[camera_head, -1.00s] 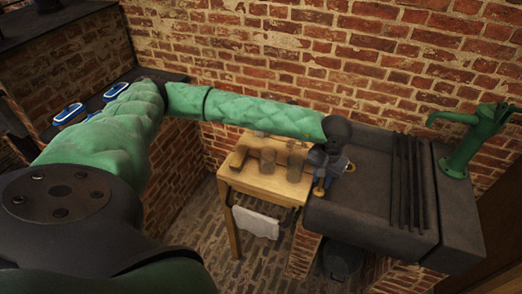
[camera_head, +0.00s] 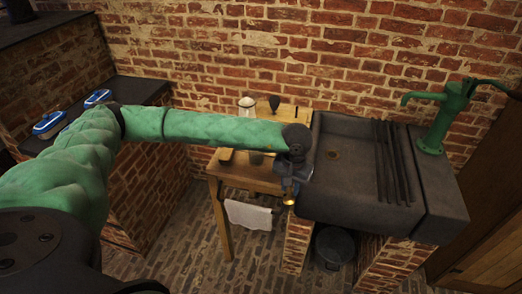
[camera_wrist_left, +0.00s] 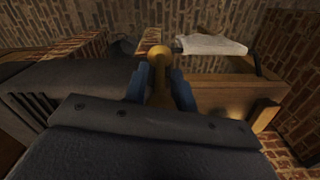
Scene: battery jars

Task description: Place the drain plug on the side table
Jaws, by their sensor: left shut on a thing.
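My left gripper (camera_head: 289,188) is shut on the brass drain plug (camera_head: 289,199). The plug hangs below the fingers at the gap between the sink's left edge and the side table's right end. In the left wrist view the plug (camera_wrist_left: 158,62) shows as a brass knob between the blue fingers (camera_wrist_left: 159,88). The wooden side table (camera_head: 240,181) stands left of the sink; its wood also shows in the left wrist view (camera_wrist_left: 215,92). My left arm hides part of its top. My right gripper is not in view.
On the table are a pale jar (camera_head: 246,106), a dark bulb-shaped thing (camera_head: 274,103) and a wooden block (camera_head: 226,155). A white towel (camera_head: 248,215) hangs at its front. The dark sink (camera_head: 350,180) is right, with a bucket (camera_head: 334,246) below and a green pump (camera_head: 437,120) beyond.

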